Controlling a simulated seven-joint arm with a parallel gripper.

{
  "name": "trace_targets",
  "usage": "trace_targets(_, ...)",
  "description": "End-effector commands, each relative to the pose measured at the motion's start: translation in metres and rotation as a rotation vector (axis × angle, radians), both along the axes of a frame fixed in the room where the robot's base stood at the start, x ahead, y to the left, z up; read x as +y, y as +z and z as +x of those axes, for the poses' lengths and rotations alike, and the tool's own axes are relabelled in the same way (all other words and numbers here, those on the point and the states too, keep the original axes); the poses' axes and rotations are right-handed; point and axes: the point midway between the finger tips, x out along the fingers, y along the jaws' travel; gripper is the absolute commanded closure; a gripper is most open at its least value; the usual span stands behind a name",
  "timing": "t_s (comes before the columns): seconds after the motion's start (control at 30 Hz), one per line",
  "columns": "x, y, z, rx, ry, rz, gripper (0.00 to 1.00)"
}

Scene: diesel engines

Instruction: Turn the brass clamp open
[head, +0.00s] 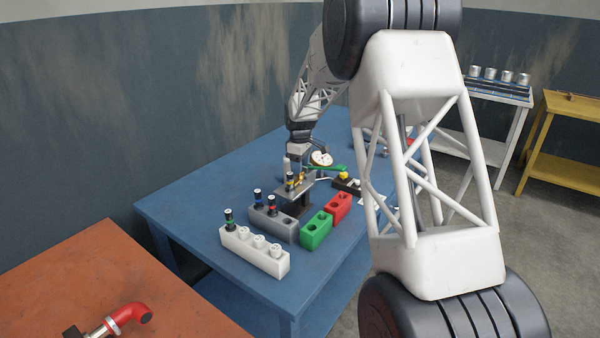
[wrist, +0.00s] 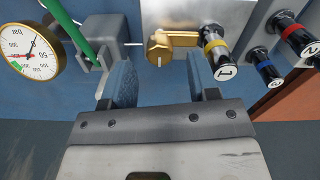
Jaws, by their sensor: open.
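The brass clamp (wrist: 172,42) shows in the wrist view on a pale metal plate (wrist: 190,12), with its rounded end to the left and a white mark on it. It lies beside a black and silver cylinder (wrist: 215,44) with a yellow band and the number 1. In the head view my gripper (head: 297,162) is over the grey stand (head: 295,193), and the clamp is too small to make out clearly.
A dial gauge (wrist: 33,50) and a green lever (wrist: 68,25) are left of my gripper in the wrist view. Cylinders with red (wrist: 290,32) and blue (wrist: 263,66) bands stand at right. White (head: 255,252), green (head: 316,231) and red (head: 338,207) blocks stand on the blue table (head: 190,215).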

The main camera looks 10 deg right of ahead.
Motion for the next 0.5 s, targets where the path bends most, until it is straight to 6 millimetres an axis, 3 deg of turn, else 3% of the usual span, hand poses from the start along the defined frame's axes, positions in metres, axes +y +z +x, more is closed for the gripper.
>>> trace_targets(0.2, 0.000, -0.022, 0.000, 0.000, 0.000, 0.000, 0.45)
trace_targets(0.5, 0.000, -0.032, 0.000, 0.000, 0.000, 0.000, 0.45)
